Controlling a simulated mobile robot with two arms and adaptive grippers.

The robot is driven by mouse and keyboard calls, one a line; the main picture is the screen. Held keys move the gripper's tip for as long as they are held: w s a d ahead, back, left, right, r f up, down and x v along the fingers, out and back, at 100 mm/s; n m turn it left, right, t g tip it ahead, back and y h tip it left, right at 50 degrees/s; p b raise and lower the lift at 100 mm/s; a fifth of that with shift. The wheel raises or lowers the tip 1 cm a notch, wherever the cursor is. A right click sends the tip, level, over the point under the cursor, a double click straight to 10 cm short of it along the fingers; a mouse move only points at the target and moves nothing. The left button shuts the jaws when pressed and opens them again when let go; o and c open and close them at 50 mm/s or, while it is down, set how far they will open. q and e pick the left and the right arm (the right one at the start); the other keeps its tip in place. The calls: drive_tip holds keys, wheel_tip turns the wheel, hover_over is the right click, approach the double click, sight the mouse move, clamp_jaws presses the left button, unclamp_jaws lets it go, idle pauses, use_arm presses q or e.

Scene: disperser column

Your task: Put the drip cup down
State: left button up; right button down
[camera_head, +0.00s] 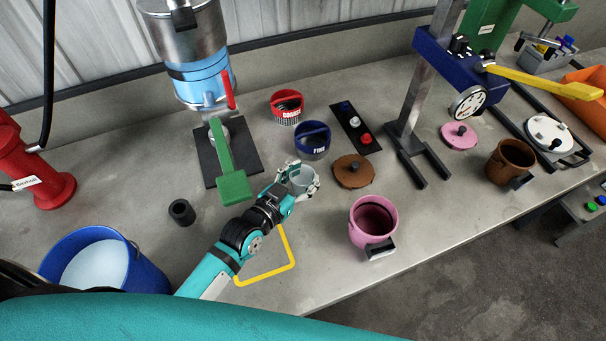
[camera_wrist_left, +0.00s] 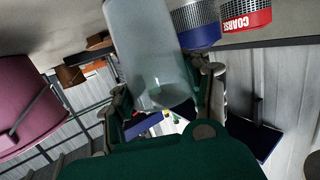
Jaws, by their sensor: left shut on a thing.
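The drip cup (camera_head: 301,181) is a small, pale grey, see-through cup. My left gripper (camera_head: 299,180) is shut on it near the middle of the bench, between the blue FINE sieve and the pink pot. In the left wrist view the cup (camera_wrist_left: 150,55) stands large between the fingers (camera_wrist_left: 160,95). I cannot tell whether its base touches the bench. A yellow outline (camera_head: 293,264) is marked on the bench, partly hidden under my left forearm. My right gripper is not in view.
The blue FINE sieve (camera_head: 312,140), brown lid (camera_head: 353,171) and pink pot (camera_head: 373,223) stand close around the cup. A red COARSE sieve (camera_head: 287,107) is behind. A green lever (camera_head: 231,170) reaches out at left. The bench's front edge (camera_head: 450,246) has bare room beside it.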

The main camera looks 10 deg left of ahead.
use_arm(q)
drive_tip(key=o, duration=1.1)
drive_tip(key=shift+f, duration=0.1)
drive_tip(key=b+v, duration=0.1)
drive_tip(key=v, duration=1.1)
drive_tip(key=shift+r, duration=0.25)
